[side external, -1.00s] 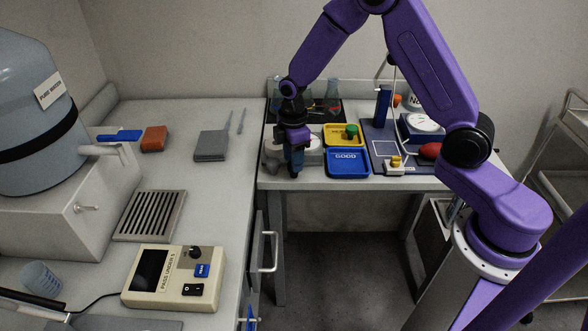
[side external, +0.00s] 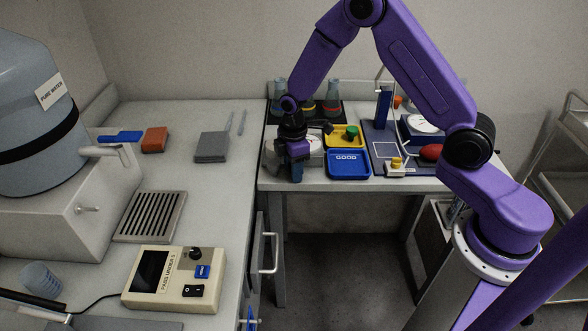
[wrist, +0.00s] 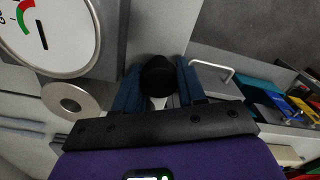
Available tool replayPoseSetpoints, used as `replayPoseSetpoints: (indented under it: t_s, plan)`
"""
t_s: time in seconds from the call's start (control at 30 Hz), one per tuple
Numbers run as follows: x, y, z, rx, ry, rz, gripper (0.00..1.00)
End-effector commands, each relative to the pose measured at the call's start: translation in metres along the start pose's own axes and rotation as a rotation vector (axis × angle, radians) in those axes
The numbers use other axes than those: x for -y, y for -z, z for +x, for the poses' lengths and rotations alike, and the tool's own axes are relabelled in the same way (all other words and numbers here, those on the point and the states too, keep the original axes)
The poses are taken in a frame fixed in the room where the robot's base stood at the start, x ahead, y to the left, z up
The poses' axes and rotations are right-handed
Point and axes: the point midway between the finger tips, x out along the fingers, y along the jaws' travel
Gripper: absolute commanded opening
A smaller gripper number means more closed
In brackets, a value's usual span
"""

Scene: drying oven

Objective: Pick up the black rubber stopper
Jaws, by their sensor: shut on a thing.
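The black rubber stopper (wrist: 158,76) shows in the wrist view as a dark round shape between the two blue fingers of my gripper (wrist: 157,88). The fingers are shut on it, one on each side. In the side view my gripper (side external: 296,172) is low over the left end of the back bench, left of the blue GOOD tray (side external: 348,172). The stopper cannot be made out there; the gripper hides it.
A yellow tray (side external: 354,144) holding a green object stands behind the blue tray. A dial (wrist: 50,30) and a metal ring (wrist: 72,101) are close to my gripper in the wrist view. Flasks (side external: 332,97) stand at the back.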

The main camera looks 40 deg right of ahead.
Motion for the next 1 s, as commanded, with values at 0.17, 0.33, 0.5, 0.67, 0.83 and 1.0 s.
replayPoseSetpoints:
  t_s: [0.17, 0.33, 0.5, 0.67, 0.83, 1.0]
  plan:
    - [0.000, 0.000, -0.005, 0.000, 0.000, 0.000, 0.11]
    - [-0.001, 0.001, -0.020, -0.001, -0.002, 0.000, 0.11]
    - [0.008, -0.004, -0.043, -0.001, -0.002, -0.001, 0.11]
    - [0.025, -0.013, -0.066, -0.002, -0.003, 0.000, 0.11]
    - [0.046, -0.024, -0.094, -0.003, -0.004, 0.000, 0.11]
    - [0.078, -0.040, -0.108, -0.001, -0.002, -0.002, 0.11]
